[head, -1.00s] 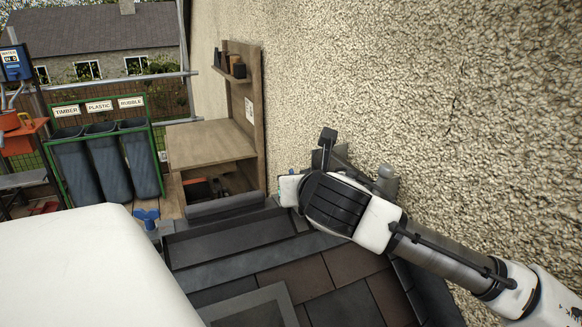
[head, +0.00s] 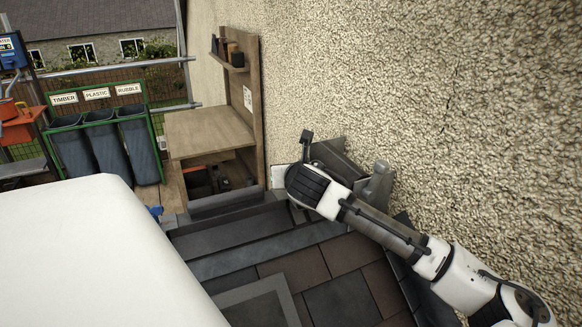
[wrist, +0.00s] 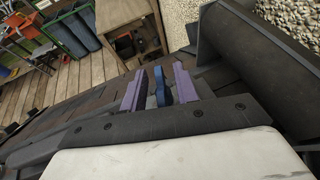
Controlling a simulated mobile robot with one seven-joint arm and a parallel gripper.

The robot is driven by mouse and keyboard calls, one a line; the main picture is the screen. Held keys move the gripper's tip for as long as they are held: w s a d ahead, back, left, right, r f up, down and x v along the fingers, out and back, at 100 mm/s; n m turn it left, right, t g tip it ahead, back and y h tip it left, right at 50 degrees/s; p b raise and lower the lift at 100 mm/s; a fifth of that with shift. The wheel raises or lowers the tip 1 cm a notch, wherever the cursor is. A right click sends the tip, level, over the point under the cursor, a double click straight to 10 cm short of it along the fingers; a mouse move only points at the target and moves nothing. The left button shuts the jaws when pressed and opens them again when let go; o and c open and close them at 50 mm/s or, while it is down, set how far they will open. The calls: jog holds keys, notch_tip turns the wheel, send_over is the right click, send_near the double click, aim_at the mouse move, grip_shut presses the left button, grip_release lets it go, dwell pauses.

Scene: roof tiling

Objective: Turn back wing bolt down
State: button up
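A blue wing bolt (wrist: 160,87) stands between the two purple fingers of my gripper (wrist: 158,89) in the wrist view. The fingers are apart, with a gap visible on each side of the bolt, so the gripper looks open around it. I cannot tell how far down the bolt sits. In the head view my arm's wrist covers the fingers and this bolt, near the wall. Another blue piece, likely a second wing bolt (head: 156,212), shows partly at the far left edge of the roof.
The rough wall (head: 420,90) rises close on the right of my arm. A grey rounded ridge piece (wrist: 265,55) lies right of the fingers. Slates (head: 330,285) cover the roof below. A wooden bench (head: 210,138) and waste bins (head: 105,148) stand beyond.

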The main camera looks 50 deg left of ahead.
grip_shut()
